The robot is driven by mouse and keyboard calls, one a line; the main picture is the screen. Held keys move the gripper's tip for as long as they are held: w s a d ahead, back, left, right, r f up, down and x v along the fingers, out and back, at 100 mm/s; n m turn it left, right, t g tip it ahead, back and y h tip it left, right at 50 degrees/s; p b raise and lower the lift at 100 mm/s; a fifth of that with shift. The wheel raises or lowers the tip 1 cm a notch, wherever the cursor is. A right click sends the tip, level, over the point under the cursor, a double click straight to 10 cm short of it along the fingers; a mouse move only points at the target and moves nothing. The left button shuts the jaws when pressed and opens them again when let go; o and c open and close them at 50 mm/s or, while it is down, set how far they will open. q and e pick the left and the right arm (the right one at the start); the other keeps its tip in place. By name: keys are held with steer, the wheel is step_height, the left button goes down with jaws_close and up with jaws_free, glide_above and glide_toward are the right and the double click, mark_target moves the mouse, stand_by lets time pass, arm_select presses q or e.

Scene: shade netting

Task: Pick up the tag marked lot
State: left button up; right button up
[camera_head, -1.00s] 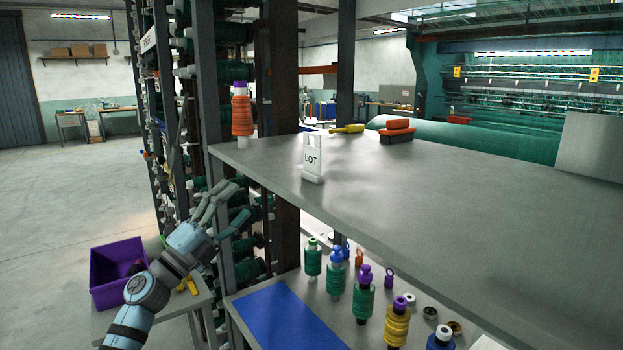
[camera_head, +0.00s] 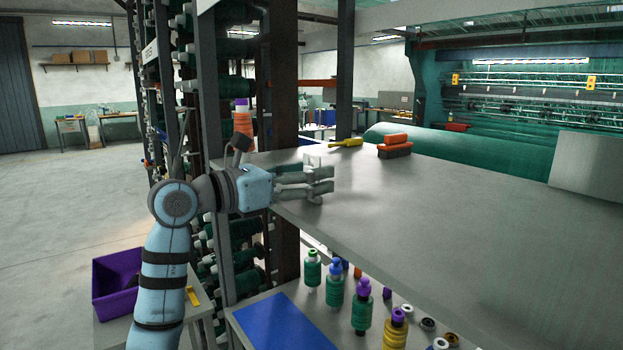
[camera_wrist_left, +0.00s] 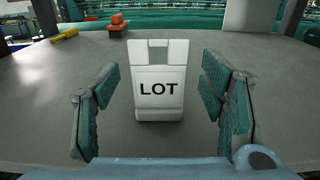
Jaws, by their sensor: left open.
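The white tag marked LOT (camera_wrist_left: 159,100) stands upright on the grey tabletop in the left wrist view, with a notch at its top. My left gripper (camera_wrist_left: 160,108) is open, with one finger on each side of the tag and a visible gap on both sides. In the head view my left gripper (camera_head: 325,184) reaches over the table's left edge, and its fingers hide most of the tag; only its top (camera_head: 312,160) shows. My right gripper is not in view.
On the tabletop (camera_head: 450,210) behind the tag are a yellow-handled tool (camera_head: 346,143) and an orange-and-dark brush-like block (camera_head: 395,146). An orange spool (camera_head: 242,122) stands at the left corner. Several spools stand on the shelf below. The table's right side is clear.

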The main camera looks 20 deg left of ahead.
arm_select(q)
steer(key=shift+x, duration=0.75)
steer(key=shift+a, duration=0.15)
steer(key=c, duration=1)
steer(key=shift+o, duration=0.2)
